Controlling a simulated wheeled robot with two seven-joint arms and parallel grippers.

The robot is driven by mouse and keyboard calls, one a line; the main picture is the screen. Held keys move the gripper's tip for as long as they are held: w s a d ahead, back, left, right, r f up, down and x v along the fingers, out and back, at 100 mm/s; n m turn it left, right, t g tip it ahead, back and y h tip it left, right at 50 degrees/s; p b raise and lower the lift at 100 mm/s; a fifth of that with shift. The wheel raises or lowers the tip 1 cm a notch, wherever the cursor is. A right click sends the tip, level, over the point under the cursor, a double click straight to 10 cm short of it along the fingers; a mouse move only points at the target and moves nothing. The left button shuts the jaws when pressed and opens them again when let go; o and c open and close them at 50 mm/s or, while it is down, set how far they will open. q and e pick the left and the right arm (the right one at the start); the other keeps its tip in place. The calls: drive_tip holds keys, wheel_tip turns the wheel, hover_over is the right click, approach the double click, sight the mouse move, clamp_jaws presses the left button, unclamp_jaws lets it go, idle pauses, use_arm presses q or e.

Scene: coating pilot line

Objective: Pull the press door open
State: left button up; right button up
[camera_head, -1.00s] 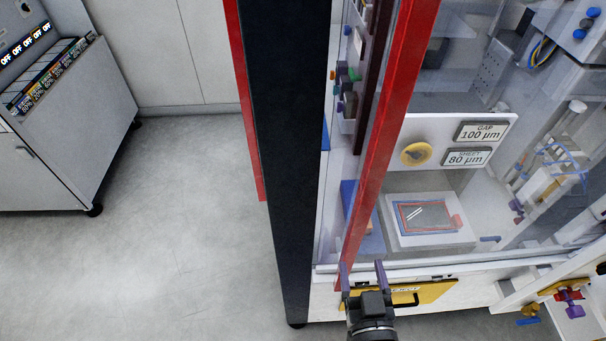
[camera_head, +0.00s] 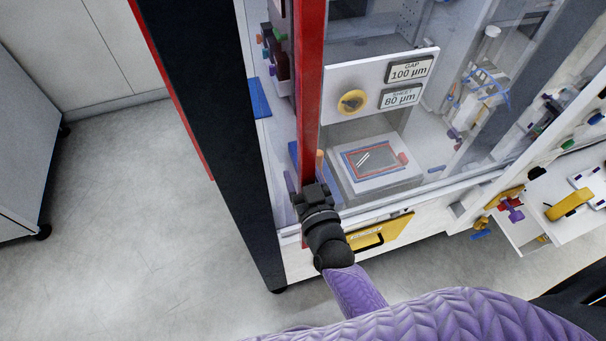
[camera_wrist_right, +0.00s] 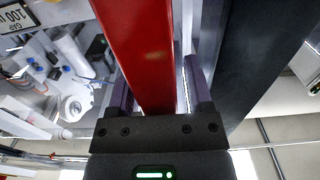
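The press door's red upright bar (camera_head: 311,90) runs along the left front edge of the clear-walled press; it also fills the middle of the right wrist view (camera_wrist_right: 148,50). My right gripper (camera_head: 307,182) is at the lower part of this bar. In the right wrist view its two purple fingers (camera_wrist_right: 157,75) stand on either side of the bar. The left finger is close to the bar, and a narrow gap shows at the right finger, so the gripper looks open around it. I cannot tell whether the door stands ajar. My left gripper is not in view.
A dark post (camera_head: 205,130) stands left of the bar. A yellow panel (camera_head: 385,232) is low on the press front, beside my wrist. An open drawer (camera_head: 525,228) juts out at the right. The floor (camera_head: 140,210) at left is clear.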

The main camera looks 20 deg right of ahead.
clamp_jaws()
idle(1.2)
